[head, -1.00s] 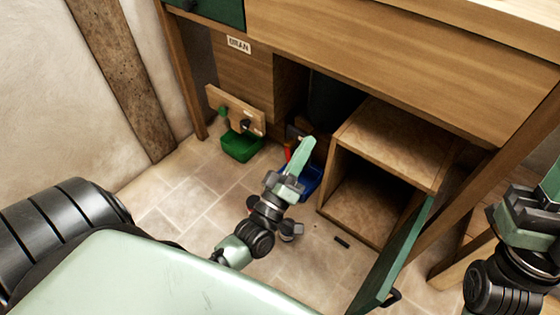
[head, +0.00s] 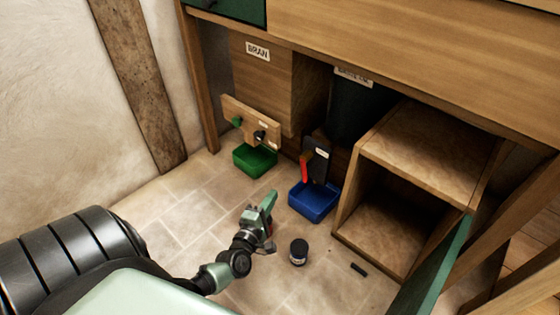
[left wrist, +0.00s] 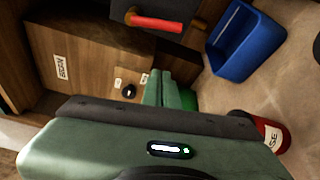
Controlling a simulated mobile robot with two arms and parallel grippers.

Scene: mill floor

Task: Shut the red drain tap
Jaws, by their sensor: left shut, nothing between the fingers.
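The red drain tap (head: 305,168) is a red lever on a dark panel (head: 318,158) above a blue tray (head: 313,202); in the head view the lever hangs downward. It also shows at the top of the left wrist view (left wrist: 155,22), with a brass-coloured pipe beside it. My left gripper (head: 269,203) is shut and empty, in front of the tap, low and to the left of the blue tray, and apart from the lever. In the left wrist view its fingers (left wrist: 160,90) point toward the wooden tap board. My right gripper is out of view.
A wooden board (head: 250,120) with a green knob and a dark knob stands above a green tray (head: 255,160). A dark-lidded jar (head: 299,252) and a small black bar (head: 358,269) are on the floor. An open cupboard (head: 425,145) and its green door (head: 440,270) are at right.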

